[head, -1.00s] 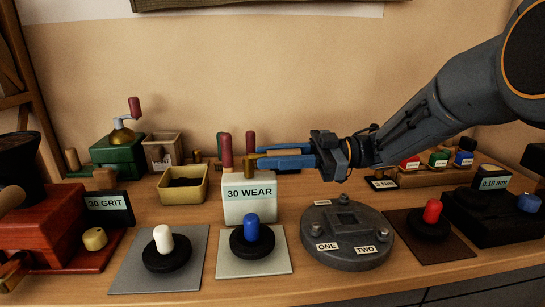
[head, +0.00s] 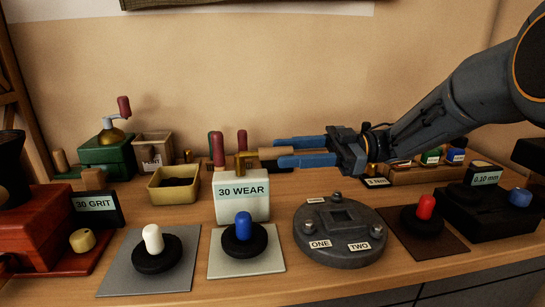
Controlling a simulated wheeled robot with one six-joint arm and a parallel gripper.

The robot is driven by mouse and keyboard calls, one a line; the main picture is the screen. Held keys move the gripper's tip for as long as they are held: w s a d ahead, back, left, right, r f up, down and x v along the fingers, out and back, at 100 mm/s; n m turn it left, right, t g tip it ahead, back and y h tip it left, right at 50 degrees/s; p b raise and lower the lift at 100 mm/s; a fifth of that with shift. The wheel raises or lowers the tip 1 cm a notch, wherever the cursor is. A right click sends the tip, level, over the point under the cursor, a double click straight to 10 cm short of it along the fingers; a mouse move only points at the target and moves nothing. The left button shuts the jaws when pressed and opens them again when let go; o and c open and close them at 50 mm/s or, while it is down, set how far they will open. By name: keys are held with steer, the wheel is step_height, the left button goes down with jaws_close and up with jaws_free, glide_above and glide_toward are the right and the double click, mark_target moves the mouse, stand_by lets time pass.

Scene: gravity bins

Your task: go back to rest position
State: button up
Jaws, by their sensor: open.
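My gripper (head: 276,151) reaches in from the right on my grey arm, level above the back of the bench. Its two blue fingers are apart and point left. They are to the right of the white block labelled "30 WEAR" (head: 243,207), which has two dark red handles (head: 217,149) standing behind its top. A tan, wooden-looking rod (head: 275,153) lies level near the fingertips and appears to join a brass post on the block. Whether a finger touches the rod cannot be told.
A round grey fixture marked "ONE" and "TWO" (head: 341,257) stands below my gripper. Knobs on pads (head: 245,227), a yellow tray (head: 155,190), a green grinder (head: 108,157), and a black unit reading "0.10 mm" (head: 500,203) crowd the bench. Open air lies above, before the wall.

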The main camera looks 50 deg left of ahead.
steer(key=shift+v, duration=1.05)
steer(key=shift+r, duration=0.1)
